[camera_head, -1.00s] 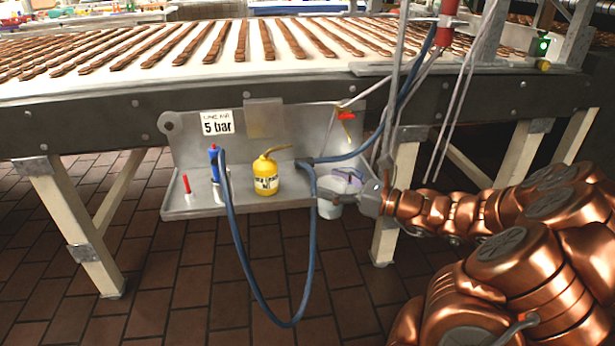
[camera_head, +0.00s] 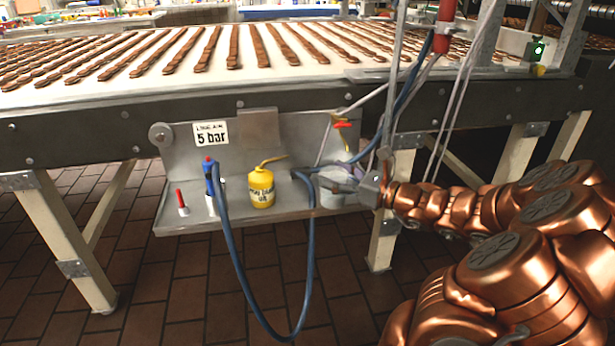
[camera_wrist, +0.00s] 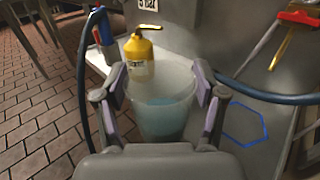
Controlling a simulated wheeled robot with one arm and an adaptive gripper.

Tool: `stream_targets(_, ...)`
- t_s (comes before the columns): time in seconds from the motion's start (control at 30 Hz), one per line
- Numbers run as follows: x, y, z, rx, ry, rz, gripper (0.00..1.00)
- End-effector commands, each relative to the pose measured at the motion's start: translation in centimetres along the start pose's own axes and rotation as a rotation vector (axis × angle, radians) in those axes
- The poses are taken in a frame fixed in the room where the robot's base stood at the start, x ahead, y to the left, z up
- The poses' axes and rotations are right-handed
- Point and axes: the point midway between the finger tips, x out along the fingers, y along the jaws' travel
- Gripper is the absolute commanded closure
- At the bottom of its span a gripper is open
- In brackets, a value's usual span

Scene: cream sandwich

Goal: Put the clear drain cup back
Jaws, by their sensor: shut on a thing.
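The clear drain cup (camera_wrist: 163,112) is a translucent, pale bucket-like cup with a bluish lower part, between my fingers in the wrist view. My gripper (camera_wrist: 160,82) is shut on it, one purple-grey pad at each side of its rim. In the head view the cup (camera_head: 336,194) is upright at the right end of the grey shelf, partly behind the blue hose. I cannot tell whether its base touches the shelf. A blue outline (camera_wrist: 244,124) is drawn on the shelf just right of the cup in the wrist view.
A yellow oil can (camera_head: 262,189) stands left of the cup. A blue hose (camera_head: 228,262) loops below the grey shelf (camera_head: 240,222) and passes close to the cup. A red-handled valve (camera_head: 343,126) is above. Blue and red tools stand farther left.

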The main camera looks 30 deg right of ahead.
Motion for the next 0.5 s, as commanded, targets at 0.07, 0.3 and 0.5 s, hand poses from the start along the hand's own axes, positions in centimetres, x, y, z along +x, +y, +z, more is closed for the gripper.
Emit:
stream_targets(0.07,1.3,-0.2,-0.3,0.000,0.000,0.006,0.71)
stream_targets(0.3,4.8,-1.1,-0.6,-0.001,-0.001,0.008,0.71)
stream_targets(0.5,7.5,-2.0,-0.8,-0.001,-0.001,0.007,0.71)
